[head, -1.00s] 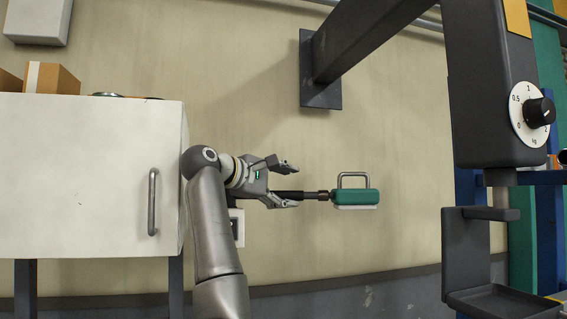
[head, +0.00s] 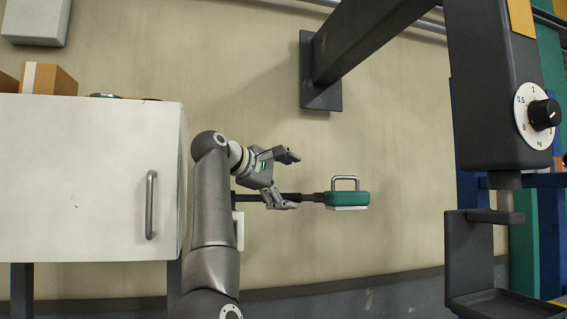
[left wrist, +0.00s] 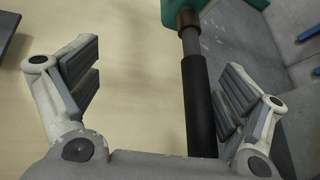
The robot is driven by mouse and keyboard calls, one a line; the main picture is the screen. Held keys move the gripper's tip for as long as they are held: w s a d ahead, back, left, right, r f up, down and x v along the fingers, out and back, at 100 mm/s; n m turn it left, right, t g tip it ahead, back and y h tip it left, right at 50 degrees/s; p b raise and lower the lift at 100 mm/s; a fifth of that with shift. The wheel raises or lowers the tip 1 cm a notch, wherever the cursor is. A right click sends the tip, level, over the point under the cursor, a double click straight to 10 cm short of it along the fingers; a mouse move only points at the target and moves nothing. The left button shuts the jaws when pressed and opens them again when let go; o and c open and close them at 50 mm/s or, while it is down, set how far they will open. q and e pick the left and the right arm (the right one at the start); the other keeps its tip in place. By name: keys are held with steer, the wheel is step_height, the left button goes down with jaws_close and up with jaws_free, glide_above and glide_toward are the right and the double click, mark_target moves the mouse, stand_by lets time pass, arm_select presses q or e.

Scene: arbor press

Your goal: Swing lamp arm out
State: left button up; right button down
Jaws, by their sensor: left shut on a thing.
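The lamp arm (head: 311,197) is a dark rod reaching right from a mount beside the white cabinet. It ends in a green lamp head (head: 346,199) with a metal loop handle on top and a pale underside. My left gripper (head: 292,179) is at the middle of the rod. In the left wrist view the rod's black sleeve (left wrist: 198,100) runs between the fingers of my left gripper (left wrist: 165,80), close to the right finger, with a gap on the left finger's side. The mount is partly hidden behind my arm. My right gripper is out of view.
A white cabinet (head: 85,180) with a bar handle stands at left, close to my left arm. A dark wall bracket (head: 320,85) is above the lamp. A grey press (head: 490,90) with a dial stands at right. Bare wall lies between lamp and press.

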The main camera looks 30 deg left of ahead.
arm_select(q)
steer(key=shift+s+d+r, duration=0.15)
steer(key=shift+s+r, duration=0.5)
steer(key=shift+r, duration=0.25)
steer(key=shift+c, duration=0.6)
steer(key=shift+s+d+f+b, duration=0.1)
steer(key=shift+s+b, duration=0.45)
steer(key=shift+b, duration=0.35)
steer(key=shift+c, duration=1)
steer(key=shift+s+d+b, duration=0.15)
steer(key=shift+s+b, duration=0.4)
steer(key=shift+s, duration=0.25)
steer(key=shift+c, duration=1.2)
steer(key=s, duration=0.2)
steer(key=s+r+b, duration=0.1)
steer(key=s, duration=0.1)
steer(key=shift+s+d+r, duration=0.1)
steer(key=shift+c, duration=0.8)
steer(key=s+b, duration=0.3)
steer(key=s, duration=0.2)
steer(key=shift+s+r, duration=0.15)
steer(key=shift+s, duration=0.1)
steer(key=shift+w, duration=0.15)
